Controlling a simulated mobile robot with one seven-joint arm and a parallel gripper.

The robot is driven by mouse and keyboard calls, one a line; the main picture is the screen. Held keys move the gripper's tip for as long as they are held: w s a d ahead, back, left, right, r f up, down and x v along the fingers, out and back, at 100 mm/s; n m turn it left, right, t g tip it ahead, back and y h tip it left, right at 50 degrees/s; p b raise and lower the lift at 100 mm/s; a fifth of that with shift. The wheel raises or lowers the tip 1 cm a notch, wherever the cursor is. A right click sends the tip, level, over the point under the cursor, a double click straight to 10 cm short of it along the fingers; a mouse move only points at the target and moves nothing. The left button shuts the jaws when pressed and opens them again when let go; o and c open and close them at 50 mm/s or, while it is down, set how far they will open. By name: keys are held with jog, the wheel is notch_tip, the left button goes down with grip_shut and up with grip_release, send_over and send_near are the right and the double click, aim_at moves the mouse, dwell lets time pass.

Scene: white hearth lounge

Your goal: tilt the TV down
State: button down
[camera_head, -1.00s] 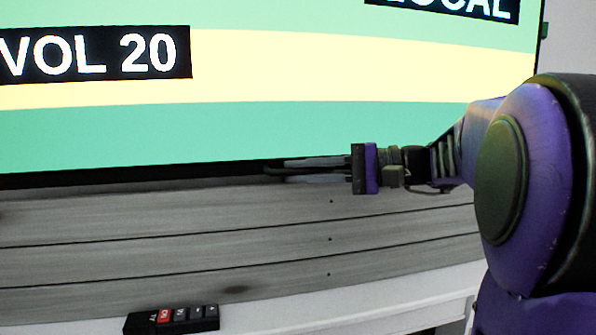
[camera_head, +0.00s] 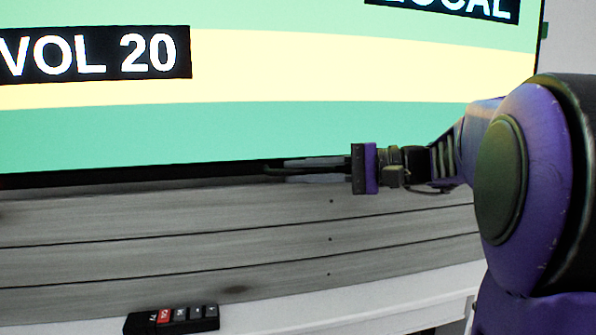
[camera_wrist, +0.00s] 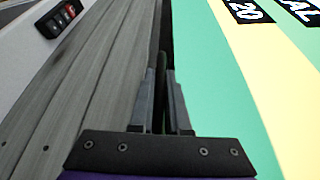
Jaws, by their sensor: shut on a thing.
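The TV (camera_head: 300,60) fills the upper part of the head view, its screen lit with teal and yellow bands and the text "VOL 20". Its black lower edge (camera_head: 130,175) runs above the grey wood panelling. My gripper (camera_head: 275,169) reaches in from the right at this lower edge. In the wrist view my gripper (camera_wrist: 162,85) has its two fingers close on either side of the dark bottom edge, with the screen (camera_wrist: 225,90) to the right. It is shut on the TV's lower edge. The exact contact at the fingertips is hard to make out.
Grey wood panelling (camera_head: 200,235) lies below and behind the TV. A black remote (camera_head: 172,319) with one red button lies on a white surface (camera_head: 380,300) below. It also shows in the wrist view (camera_wrist: 58,19). The space between the TV edge and the white surface is clear.

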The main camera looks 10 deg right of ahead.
jog(key=shift+w, duration=0.1)
jog(key=shift+w+f+b, duration=0.2)
jog(key=shift+w+b, duration=0.1)
jog(key=shift+w+f+n, duration=0.1)
jog(key=shift+w+n, duration=0.3)
jog(key=shift+w, duration=0.7)
jog(key=c, duration=0.9)
grip_release()
jog(key=shift+s, duration=0.15)
